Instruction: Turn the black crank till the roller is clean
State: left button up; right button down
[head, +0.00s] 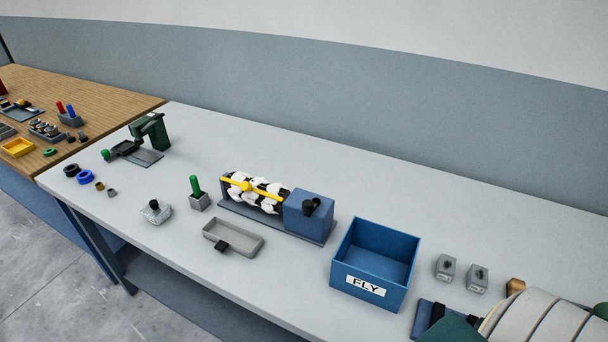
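The roller (256,194) lies in a low grey-blue frame on the grey table. Its dark surface carries large white patches that look like fluff, and a yellow bar (248,186) runs across it. The black crank (312,206) sits on the blue housing (308,221) at the roller's right end. The blue open box marked FLY (365,285) stands to the right of the roller. A shallow grey tray (252,249) lies in front of it. Neither of my grippers shows, and nothing touches the crank.
A green-handled tool in a grey block (199,203) stands left of the roller. A green device (153,133) and black and blue rings (85,177) are farther left. Small grey blocks (445,267) and a banded cream shape (535,318) are at right. The back strip is clear.

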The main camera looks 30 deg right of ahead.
aim_at(309, 206)
jog(key=z, duration=1.1)
